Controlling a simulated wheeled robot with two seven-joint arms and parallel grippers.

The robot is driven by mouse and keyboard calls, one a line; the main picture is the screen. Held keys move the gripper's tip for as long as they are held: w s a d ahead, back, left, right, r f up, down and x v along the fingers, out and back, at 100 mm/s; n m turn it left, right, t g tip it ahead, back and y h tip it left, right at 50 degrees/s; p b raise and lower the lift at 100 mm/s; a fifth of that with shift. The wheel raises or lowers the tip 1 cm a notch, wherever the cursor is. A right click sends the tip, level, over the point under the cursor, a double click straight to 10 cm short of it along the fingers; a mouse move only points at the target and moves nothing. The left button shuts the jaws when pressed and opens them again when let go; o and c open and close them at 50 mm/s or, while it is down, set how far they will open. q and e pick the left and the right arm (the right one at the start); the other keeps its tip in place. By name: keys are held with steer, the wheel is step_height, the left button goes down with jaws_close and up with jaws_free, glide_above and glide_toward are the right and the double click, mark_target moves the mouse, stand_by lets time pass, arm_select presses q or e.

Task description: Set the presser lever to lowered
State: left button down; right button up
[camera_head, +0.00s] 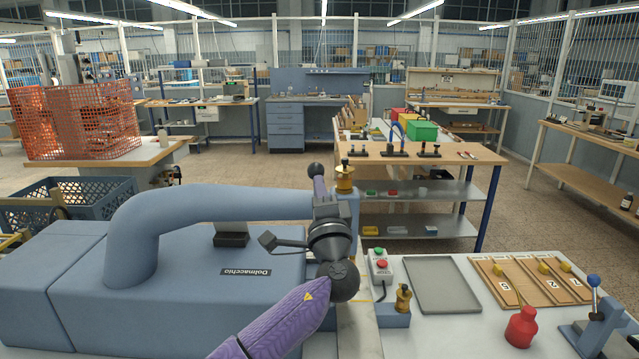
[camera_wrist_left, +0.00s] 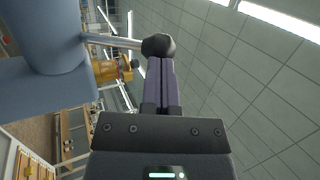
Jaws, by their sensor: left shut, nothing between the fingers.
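The blue stamping machine (camera_head: 230,205), labelled "Dolmacchio", fills the lower left of the head view. The presser lever's round black knob (camera_head: 314,169) shows at its head end. In the left wrist view the knob (camera_wrist_left: 158,46) sits on a metal rod that runs left to the blue machine body (camera_wrist_left: 45,90). My left gripper (camera_head: 318,186) points away from me, with its purple fingers shut and empty. Its fingertips (camera_wrist_left: 160,62) are right at the knob; whether they touch it I cannot tell. In the head view the rod is mostly hidden. My right gripper is not in view.
A brass fitting (camera_head: 345,178) tops the machine head close to my fingers. A button box (camera_head: 380,265), a second brass piece (camera_head: 403,298), a grey tray (camera_head: 442,286), wooden boards (camera_head: 530,281), a red bottle (camera_head: 521,327) and a blue-knobbed lever device (camera_head: 595,320) stand to the right.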

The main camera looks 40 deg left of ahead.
mark_target(320, 173)
arm_select(q)
steer(key=shift+w+a, duration=0.1)
steer(key=shift+r, duration=0.1)
steer(key=r+h+p, duration=0.1)
steer(key=p, duration=0.2)
steer(key=w+a+r+g+p, duration=0.1)
steer(key=p, duration=0.2)
steer(key=r+h+p, duration=0.1)
steer(key=p, duration=0.2)
steer(key=shift+w+a+r+m+g+h, duration=0.15)
steer(key=shift+w+r+m+g+h, duration=0.15)
steer(key=shift+m+g, duration=0.1)
steer(key=w+a+g+h+p, duration=0.2)
steer(key=w+p, duration=0.1)
steer(key=w+a+r+h+p, duration=0.1)
steer(key=a+p, duration=0.1)
steer(key=shift+w+m+g, duration=0.3)
steer(key=shift+g, duration=0.1)
steer(key=b+x, duration=0.3)
steer(key=b, duration=0.2)
steer(key=shift+w, duration=0.45)
steer(key=b, duration=0.2)
steer(key=shift+w+a+r+b, duration=0.2)
steer(key=shift+w+a+b, duration=0.1)
steer(key=shift+w+a, duration=0.1)
